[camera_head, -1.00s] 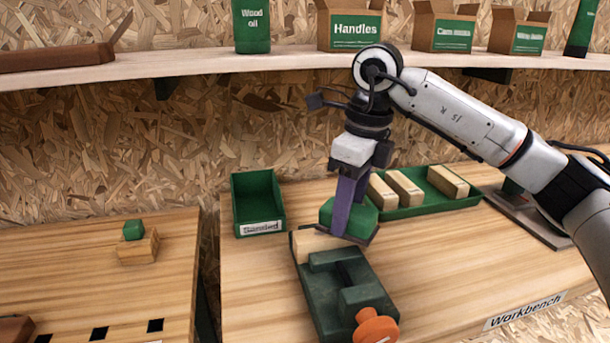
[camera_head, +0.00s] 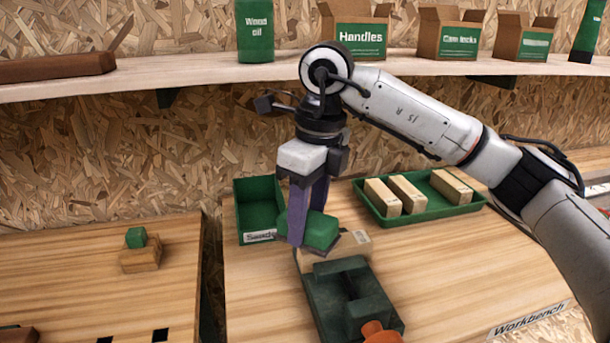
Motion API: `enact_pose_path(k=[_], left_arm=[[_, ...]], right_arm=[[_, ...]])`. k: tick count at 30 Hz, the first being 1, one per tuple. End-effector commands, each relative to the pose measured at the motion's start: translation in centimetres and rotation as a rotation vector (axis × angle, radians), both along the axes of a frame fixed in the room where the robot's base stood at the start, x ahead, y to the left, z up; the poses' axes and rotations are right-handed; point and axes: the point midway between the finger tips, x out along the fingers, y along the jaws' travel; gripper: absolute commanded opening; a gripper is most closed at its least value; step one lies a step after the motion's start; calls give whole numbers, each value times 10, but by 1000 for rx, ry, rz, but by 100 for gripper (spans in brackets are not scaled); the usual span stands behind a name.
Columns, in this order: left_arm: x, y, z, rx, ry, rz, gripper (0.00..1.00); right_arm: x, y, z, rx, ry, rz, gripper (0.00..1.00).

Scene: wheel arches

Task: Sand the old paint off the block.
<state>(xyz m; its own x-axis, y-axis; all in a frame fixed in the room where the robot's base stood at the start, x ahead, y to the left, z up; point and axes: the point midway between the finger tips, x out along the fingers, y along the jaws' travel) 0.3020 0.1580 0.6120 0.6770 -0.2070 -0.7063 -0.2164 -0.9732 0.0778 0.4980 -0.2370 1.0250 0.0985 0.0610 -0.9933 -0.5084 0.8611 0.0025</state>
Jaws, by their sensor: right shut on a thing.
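The pale wooden block (camera_head: 352,243) is held in the jaws of the dark green vise (camera_head: 372,314) on the workbench. Its right part shows; its left part is behind the sander. A small greyish mark shows near its right end, too small to make out. My right gripper (camera_head: 308,222) points down with its purple fingers shut on a green sander (camera_head: 321,231). The sander is at the left part of the block's top; I cannot tell whether it touches. My left gripper is not in view.
A green bin (camera_head: 258,206) labelled as sanded stands behind the vise. A green tray (camera_head: 425,211) with three pale blocks (camera_head: 408,193) lies to the right. The orange vise handle (camera_head: 381,333) sticks out in front. The bench's right front is clear.

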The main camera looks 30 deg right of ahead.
Motion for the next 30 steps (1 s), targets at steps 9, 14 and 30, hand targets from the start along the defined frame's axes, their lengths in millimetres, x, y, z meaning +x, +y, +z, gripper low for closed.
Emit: enact_pose_path(k=[9, 14, 30], left_arm=[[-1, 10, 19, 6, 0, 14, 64], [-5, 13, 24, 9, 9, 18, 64], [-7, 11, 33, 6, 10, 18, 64]], right_arm=[[0, 0, 35, 1, -4, 1, 21], [1, 0, 50, 2, -5, 1, 21], [0, 0, 63, 1, -4, 0, 21]])
